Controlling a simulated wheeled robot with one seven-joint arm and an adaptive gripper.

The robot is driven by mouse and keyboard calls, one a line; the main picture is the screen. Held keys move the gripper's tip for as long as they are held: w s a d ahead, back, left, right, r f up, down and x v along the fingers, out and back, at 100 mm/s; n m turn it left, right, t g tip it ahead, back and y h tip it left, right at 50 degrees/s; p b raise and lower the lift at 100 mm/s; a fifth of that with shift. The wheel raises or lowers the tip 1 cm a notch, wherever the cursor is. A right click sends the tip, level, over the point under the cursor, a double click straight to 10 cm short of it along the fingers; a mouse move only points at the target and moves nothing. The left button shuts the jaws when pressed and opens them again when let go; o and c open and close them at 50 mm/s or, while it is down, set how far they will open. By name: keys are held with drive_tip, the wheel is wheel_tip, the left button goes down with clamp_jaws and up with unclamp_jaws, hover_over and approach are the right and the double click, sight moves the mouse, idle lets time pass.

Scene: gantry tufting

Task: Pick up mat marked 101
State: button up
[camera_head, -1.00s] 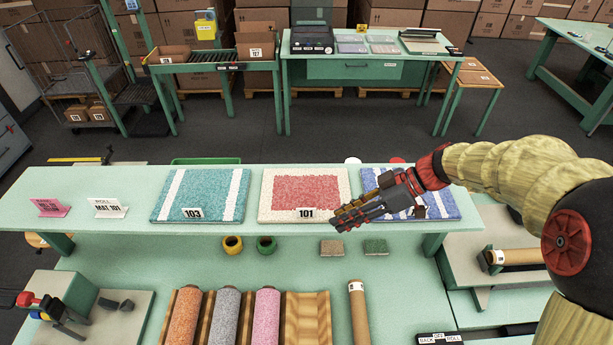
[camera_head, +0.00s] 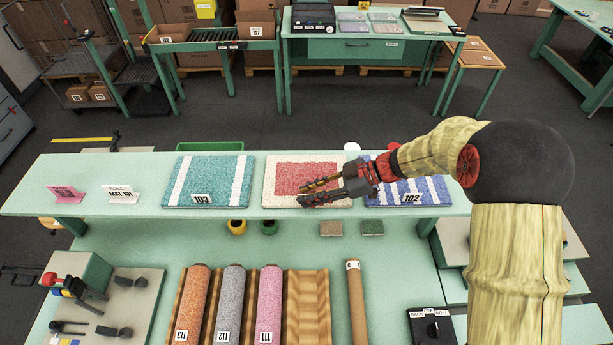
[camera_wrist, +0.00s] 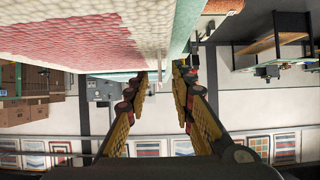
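The mat with the red centre and cream border (camera_head: 270,185) lies flat on the green shelf between two other mats. It carried the label 101 in the earlier view; my gripper now hides that label. My gripper (camera_head: 302,195) is at the mat's front right part, with its fingers pointing left and spread apart. I cannot tell whether a finger touches the mat.
The teal mat 103 (camera_head: 212,180) lies left and the blue striped mat 102 (camera_head: 435,190) right, partly behind my arm. A "MAT 101" sign (camera_head: 122,194) stands on the shelf's left.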

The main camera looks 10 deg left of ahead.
drive_tip(key=shift+s+a+f, duration=0.1)
drive_tip(key=shift+a+f, duration=0.2)
drive_tip(key=shift+a, duration=0.15)
drive_tip(key=shift+d, duration=0.1)
drive_tip(key=shift+c, duration=1)
drive_tip(key=c, duration=0.4)
clamp_jaws()
